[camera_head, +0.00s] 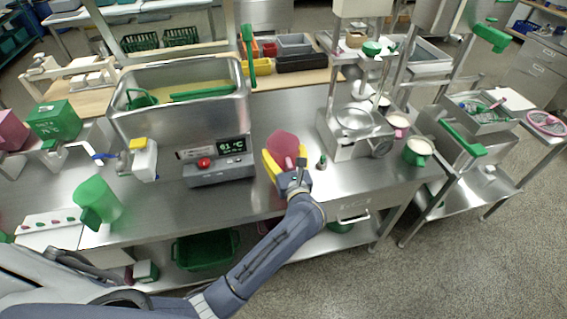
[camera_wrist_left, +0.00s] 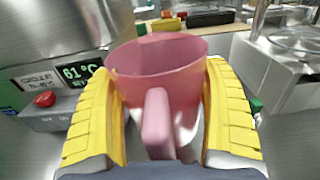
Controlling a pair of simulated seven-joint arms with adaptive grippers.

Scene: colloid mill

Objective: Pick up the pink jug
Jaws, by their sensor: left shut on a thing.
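The pink jug (camera_head: 284,146) is near the front middle of the steel table, right of the heated tank's control panel. In the left wrist view the pink jug (camera_wrist_left: 155,60) is upright, its open mouth up and its handle towards my wrist. My left gripper (camera_head: 286,165) has yellow fingers, one on each side of the jug. In the left wrist view my left gripper (camera_wrist_left: 163,105) is shut on the jug's body. The jug's base is hidden, so I cannot tell whether it touches the table. My right gripper is not in view.
The steel tank (camera_head: 180,110) with its display and red button stands left of the jug. The colloid mill (camera_head: 355,130) stands to the right, with a small green-capped bottle (camera_head: 321,161) between. A green jug (camera_head: 97,200) stands at the left. The table's front edge is close.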

